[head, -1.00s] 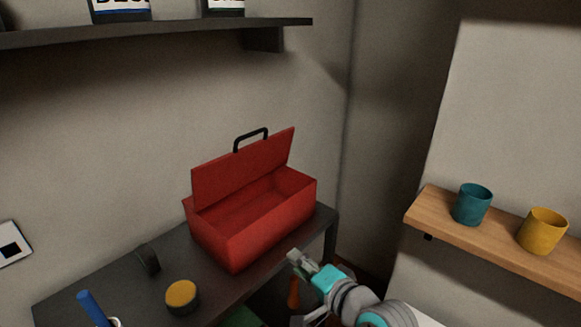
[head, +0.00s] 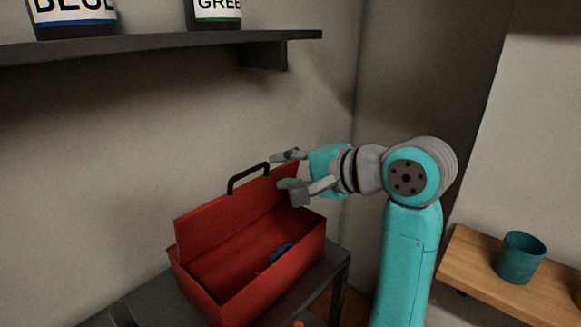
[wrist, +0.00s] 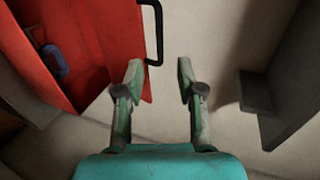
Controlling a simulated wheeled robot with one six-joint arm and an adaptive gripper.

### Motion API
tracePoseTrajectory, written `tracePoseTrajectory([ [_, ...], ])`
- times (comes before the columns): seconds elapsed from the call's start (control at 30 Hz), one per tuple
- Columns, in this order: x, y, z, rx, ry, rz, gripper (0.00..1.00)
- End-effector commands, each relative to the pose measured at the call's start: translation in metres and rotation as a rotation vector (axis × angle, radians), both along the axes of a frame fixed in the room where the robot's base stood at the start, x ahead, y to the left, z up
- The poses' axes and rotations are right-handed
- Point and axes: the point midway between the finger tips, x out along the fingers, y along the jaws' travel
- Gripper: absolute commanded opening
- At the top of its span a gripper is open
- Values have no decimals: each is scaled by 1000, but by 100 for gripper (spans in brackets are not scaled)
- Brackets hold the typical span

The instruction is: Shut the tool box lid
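The red tool box (head: 262,300) stands on the dark shelf in the head view, with its lid (head: 225,220) raised at the back and a black handle (head: 247,178) on the lid's top edge. A blue item (head: 281,252) lies inside the box. My gripper (head: 286,172) is open and empty at the right end of the lid, near its top edge. In the wrist view the lid (wrist: 105,40) and its handle (wrist: 156,35) are left of and beside my open fingers (wrist: 160,75). Whether a finger touches the lid is unclear.
A dark wall shelf (head: 160,46) with blue-labelled and green-labelled containers hangs above; its bracket (head: 264,55) shows too. A wooden shelf (head: 470,260) with a teal cup (head: 520,257) is at the right. The wall behind the lid is close.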

Motion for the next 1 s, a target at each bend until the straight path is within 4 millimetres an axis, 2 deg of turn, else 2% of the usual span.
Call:
tracePoseTrajectory([
  [1.0,56,72,-34,1,0,1,38],
])
